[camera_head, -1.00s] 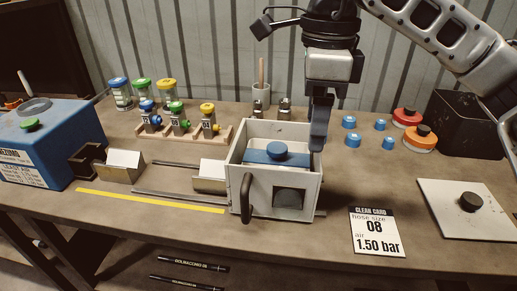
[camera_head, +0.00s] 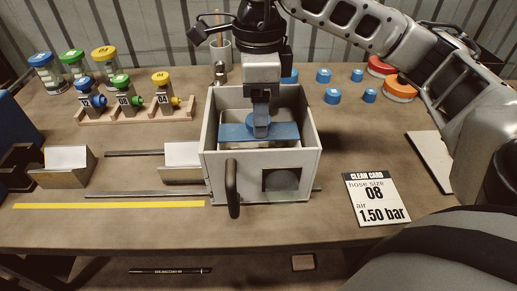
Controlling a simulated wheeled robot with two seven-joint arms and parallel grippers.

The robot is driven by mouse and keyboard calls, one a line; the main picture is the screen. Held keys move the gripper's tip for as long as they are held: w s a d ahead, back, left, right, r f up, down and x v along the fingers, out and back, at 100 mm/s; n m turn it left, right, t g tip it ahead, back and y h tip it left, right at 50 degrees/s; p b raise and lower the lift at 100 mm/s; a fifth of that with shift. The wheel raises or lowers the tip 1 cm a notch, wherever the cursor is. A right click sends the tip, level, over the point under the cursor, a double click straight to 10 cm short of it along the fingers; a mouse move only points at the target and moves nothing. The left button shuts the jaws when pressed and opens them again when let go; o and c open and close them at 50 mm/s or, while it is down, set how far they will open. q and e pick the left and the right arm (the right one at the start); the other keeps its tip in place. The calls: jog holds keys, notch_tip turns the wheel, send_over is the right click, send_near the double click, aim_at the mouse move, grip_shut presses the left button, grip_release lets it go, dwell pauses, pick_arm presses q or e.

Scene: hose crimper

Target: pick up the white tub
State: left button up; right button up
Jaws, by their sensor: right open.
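An open-topped white box (camera_head: 225,165), the closest match to a white tub, stands at the middle of the bench. It has a dark handle and a dark square window in front. Inside lies a blue plate (camera_head: 236,133) with a round blue knob, now mostly hidden by my gripper. My right gripper (camera_head: 261,127) points down inside the box, open, with its fingers at the knob. I cannot tell whether they touch it. My left gripper is not in view.
A wooden rack (camera_head: 135,112) with colour-capped fittings stands at the back left. Blue caps (camera_head: 332,96) and orange-red discs (camera_head: 399,88) lie at the back right. A card (camera_head: 376,198) lies right of the box. A light cup (camera_head: 217,50) with sticks stands behind.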

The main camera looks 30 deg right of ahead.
jog(key=shift+a+f+p, duration=0.1)
jog(key=shift+f+p, duration=0.4)
jog(key=shift+f, duration=2.25)
jog(key=c, duration=1.1)
